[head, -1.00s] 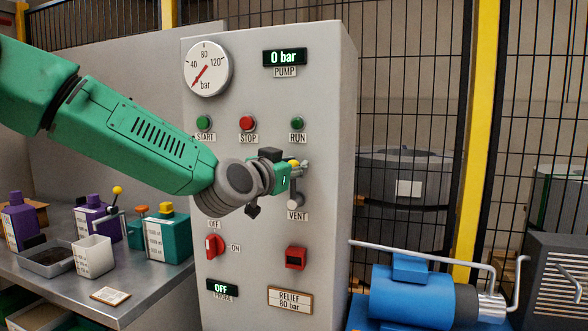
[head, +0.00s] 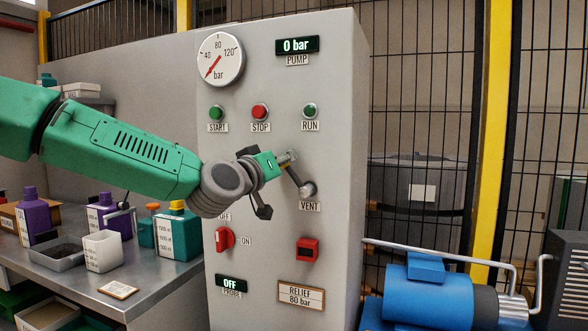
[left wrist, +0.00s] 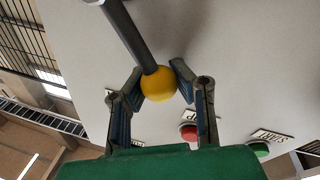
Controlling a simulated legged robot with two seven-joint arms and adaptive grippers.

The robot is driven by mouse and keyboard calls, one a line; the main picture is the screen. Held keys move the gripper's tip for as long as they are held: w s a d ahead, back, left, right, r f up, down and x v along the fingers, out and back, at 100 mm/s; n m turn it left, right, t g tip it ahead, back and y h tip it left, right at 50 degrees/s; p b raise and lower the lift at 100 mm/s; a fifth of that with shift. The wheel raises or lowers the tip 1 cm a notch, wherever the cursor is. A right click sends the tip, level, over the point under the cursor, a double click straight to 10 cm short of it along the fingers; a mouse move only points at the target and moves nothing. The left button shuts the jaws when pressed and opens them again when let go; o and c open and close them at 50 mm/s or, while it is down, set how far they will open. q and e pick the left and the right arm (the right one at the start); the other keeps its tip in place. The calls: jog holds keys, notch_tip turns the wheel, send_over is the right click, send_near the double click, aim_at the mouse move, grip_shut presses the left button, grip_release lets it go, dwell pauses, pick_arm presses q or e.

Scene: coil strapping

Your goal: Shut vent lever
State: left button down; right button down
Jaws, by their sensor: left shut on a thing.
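The vent lever (head: 295,177) is on the grey cabinet front above the VENT label (head: 310,206). Its dark rod runs from a round pivot (head: 308,188) up and to the left, tilted from upright. In the left wrist view the rod (left wrist: 130,35) ends in a yellow ball knob (left wrist: 158,86). My left gripper (head: 286,158) is shut on the knob, one finger on each side. In the head view the fingers hide the knob. My right gripper is not in view.
START (head: 216,112), STOP (head: 260,111) and RUN (head: 309,110) buttons sit above my left arm. A red OFF/ON switch (head: 225,239) is below it. The pump display (head: 297,45) reads 0 bar. Bottles and trays stand on the bench (head: 150,292) at left.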

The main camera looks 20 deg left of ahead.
aim_at(278, 188)
pick_arm(q)
jog(key=f+n+b, duration=0.1)
jog(key=n, duration=0.1)
jog(key=a+f+n+y+b, duration=0.1)
jog(key=f+n+b, duration=0.1)
jog(key=a+f+n+b, duration=0.1)
jog(key=n+b, duration=0.1)
jog(key=shift+a+f+t, duration=0.1)
jog(key=shift+f+t, duration=0.2)
jog(key=shift+f, duration=0.05)
jog(key=n+b, duration=0.1)
jog(key=f+n+y+b, duration=0.1)
jog(key=n, duration=0.1)
jog(key=f+n+b, duration=0.1)
jog(key=shift+a+n+t, duration=0.3)
jog(key=shift+f+n+y+b, duration=0.35)
jog(key=shift+n+b, duration=0.25)
jog(key=shift+n, duration=0.3)
jog(key=shift+f+y, duration=0.15)
jog(key=shift+y, duration=0.1)
jog(key=c, duration=1.6)
grip_release()
jog(key=o, duration=0.4)
jog(key=shift+s, duration=0.1)
jog(key=shift+a+r, duration=0.15)
jog(key=shift+r, duration=0.1)
